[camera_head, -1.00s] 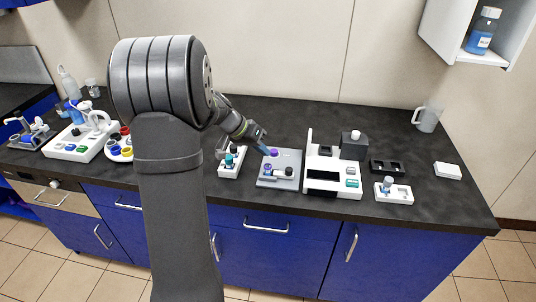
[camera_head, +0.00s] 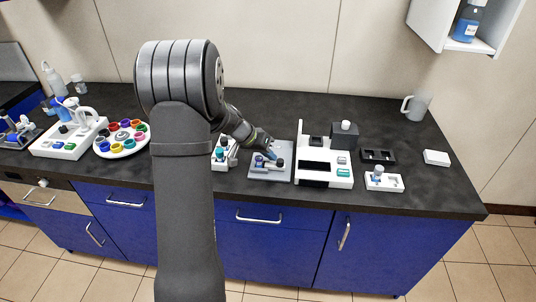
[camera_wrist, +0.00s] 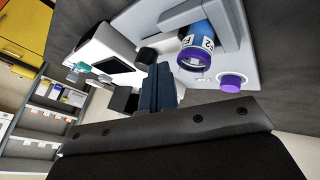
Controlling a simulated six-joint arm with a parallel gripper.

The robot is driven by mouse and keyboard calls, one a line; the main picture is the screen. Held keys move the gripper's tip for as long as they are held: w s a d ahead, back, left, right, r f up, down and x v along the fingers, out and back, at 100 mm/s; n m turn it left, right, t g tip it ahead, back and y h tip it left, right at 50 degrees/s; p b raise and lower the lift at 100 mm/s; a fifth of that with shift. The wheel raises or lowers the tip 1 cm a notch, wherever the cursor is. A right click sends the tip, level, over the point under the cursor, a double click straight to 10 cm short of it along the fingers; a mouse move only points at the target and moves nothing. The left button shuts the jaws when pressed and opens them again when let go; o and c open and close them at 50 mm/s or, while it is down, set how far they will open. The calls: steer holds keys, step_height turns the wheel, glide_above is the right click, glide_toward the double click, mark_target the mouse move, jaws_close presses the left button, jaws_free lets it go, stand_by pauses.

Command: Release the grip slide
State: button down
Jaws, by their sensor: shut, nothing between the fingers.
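The grey station plate (camera_head: 258,174) lies on the bench, with a black knob (camera_head: 281,163) on it. In the wrist view the plate (camera_wrist: 262,68) holds a clear-blue labelled vial (camera_wrist: 201,42) with a purple ring, a purple button (camera_wrist: 232,83) and the black knob (camera_wrist: 148,55). The knob seems to be the end of the grip slide; its full shape is not clear. My gripper (camera_head: 271,153) is over the plate in the head view. Its blue fingers (camera_wrist: 159,70) are together and empty, close to the black knob; contact cannot be told.
A white instrument (camera_head: 325,167) with a dark window stands right of the plate. A small white rack (camera_head: 224,155) stands to its left. A round tray of coloured caps (camera_head: 121,140) is farther left. A white holder (camera_head: 384,180) and a black tray (camera_head: 378,156) stand right.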

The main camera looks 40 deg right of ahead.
steer(key=shift+s+d, duration=0.55)
steer(key=shift+s, duration=0.05)
steer(key=v, duration=1)
